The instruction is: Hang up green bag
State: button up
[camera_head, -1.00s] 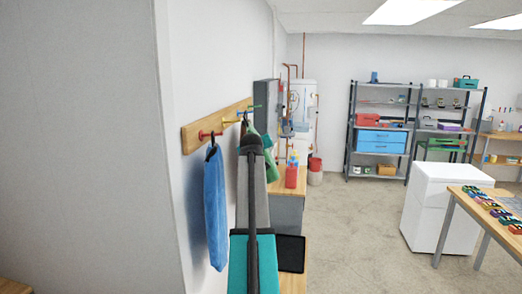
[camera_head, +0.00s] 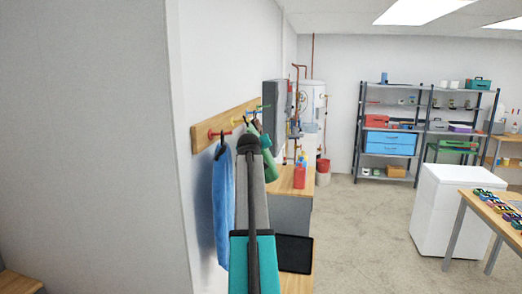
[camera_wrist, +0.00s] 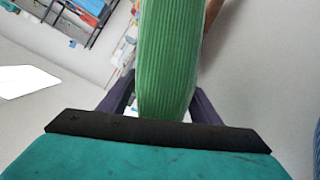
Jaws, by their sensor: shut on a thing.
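The green bag (camera_wrist: 168,50), of ribbed cloth, fills the middle of the wrist view between the two dark fingers of my gripper (camera_wrist: 160,100), which is shut on it. In the head view the green bag (camera_head: 270,168) shows just right of my arm, close to the wooden peg rack (camera_head: 209,132) on the wall; my arm hides part of it. The rack has coloured pegs, with the red peg (camera_head: 217,134) nearest and the green peg (camera_head: 262,107) farthest. I cannot tell whether the bag's loop touches a peg.
A blue bag (camera_head: 222,205) hangs at the red peg, left of my arm. A wooden-topped cabinet (camera_head: 290,184) with a red bottle (camera_head: 299,176) stands beyond the rack. A white chest (camera_head: 444,212) is at the right. The floor between is clear.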

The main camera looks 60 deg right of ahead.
jog(key=shift+w+a+f+b, duration=0.1)
jog(key=shift+w+f+b, duration=0.25)
jog(key=shift+w+f, duration=0.1)
dwell(0.6)
jog(key=o, duration=1.4)
jog(key=shift+c, duration=0.2)
